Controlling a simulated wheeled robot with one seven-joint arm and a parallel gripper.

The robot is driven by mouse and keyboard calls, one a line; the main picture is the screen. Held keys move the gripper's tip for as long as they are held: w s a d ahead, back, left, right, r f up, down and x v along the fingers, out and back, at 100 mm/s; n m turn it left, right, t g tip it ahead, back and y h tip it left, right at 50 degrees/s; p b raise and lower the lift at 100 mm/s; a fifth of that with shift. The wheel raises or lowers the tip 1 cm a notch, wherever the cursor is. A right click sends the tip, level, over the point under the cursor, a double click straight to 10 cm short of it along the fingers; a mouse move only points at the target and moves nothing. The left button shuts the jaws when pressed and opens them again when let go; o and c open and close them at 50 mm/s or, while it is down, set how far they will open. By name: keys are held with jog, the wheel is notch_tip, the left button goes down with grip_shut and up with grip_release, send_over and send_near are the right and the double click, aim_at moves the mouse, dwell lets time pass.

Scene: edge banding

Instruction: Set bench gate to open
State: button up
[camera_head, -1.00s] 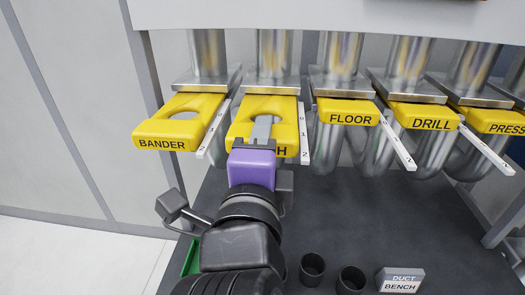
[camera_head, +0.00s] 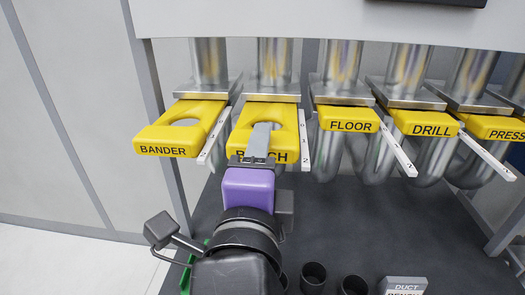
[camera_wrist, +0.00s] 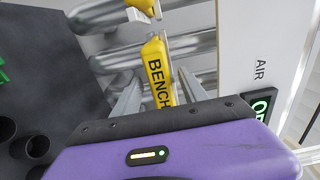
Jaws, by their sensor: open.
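The yellow bench gate (camera_head: 262,148) is a flat slide plate with a hole, under a metal duct. It sticks out about as far as the BANDER gate (camera_head: 180,130), and farther than the FLOOR, DRILL and PRESS gates. Its label is partly covered by my gripper (camera_head: 261,138). My gripper is open, with one finger over the top of the plate near the hole. In the wrist view the bench gate (camera_wrist: 158,70) shows between the two spread fingers (camera_wrist: 158,95). I cannot tell whether either finger touches it.
The FLOOR gate (camera_head: 348,120) is close on the right. White numbered scale strips (camera_head: 305,142) stand beside the gates. An AIR panel with a green display (camera_wrist: 262,104) is partly cut off in the wrist view.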

jog(key=s+b, duration=0.1)
jog(key=s, duration=0.5)
jog(key=shift+a, duration=0.1)
